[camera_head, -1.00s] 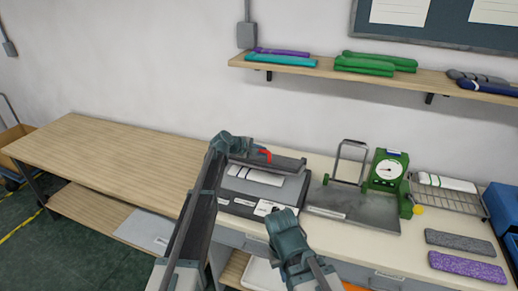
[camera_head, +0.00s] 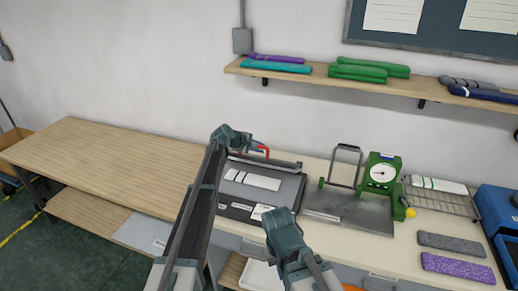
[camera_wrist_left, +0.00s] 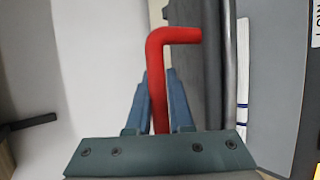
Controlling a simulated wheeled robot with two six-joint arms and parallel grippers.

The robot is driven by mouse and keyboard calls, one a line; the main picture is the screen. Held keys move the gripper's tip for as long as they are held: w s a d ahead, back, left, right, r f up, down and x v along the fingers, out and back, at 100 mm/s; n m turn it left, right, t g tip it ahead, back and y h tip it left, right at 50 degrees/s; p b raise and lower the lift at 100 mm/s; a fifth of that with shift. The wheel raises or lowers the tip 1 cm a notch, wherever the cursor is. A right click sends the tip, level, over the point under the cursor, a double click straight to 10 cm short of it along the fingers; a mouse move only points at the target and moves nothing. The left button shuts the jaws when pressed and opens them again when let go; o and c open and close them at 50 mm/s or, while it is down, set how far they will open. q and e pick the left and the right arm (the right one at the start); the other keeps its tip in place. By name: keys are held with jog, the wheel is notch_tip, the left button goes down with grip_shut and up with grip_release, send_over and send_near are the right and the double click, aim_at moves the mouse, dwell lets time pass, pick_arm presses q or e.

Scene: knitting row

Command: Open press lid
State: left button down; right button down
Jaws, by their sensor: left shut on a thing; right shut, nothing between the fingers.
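The press (camera_head: 290,191) is a dark flat base on the table, with a white striped textile (camera_head: 252,180) lying on it. Its dark lid (camera_head: 278,160) stands raised at the back, seen nearly edge-on. A red bent handle (camera_head: 264,150) sits on the lid. It fills the middle of the left wrist view (camera_wrist_left: 165,75). My left gripper (camera_head: 248,142) is shut on the handle; its blue-grey fingers (camera_wrist_left: 160,105) lie on both sides of the red bar. My right gripper (camera_head: 278,213) is shut and empty, at the press's front edge; its fingertips are hard to make out.
Right of the press are a grey metal plate (camera_head: 350,208) with an upright frame and a green dial gauge (camera_head: 382,172). A wire rack (camera_head: 445,205) and two textile pieces, grey (camera_head: 449,244) and purple (camera_head: 457,268), lie farther right. The left wooden table (camera_head: 115,165) is bare.

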pick_arm(q)
jog(key=c, duration=0.8)
grip_release()
jog(key=p+v, duration=0.8)
jog(key=v, duration=0.5)
jog(key=shift+s+a+r, duration=0.2)
jog(key=shift+s+r, duration=0.05)
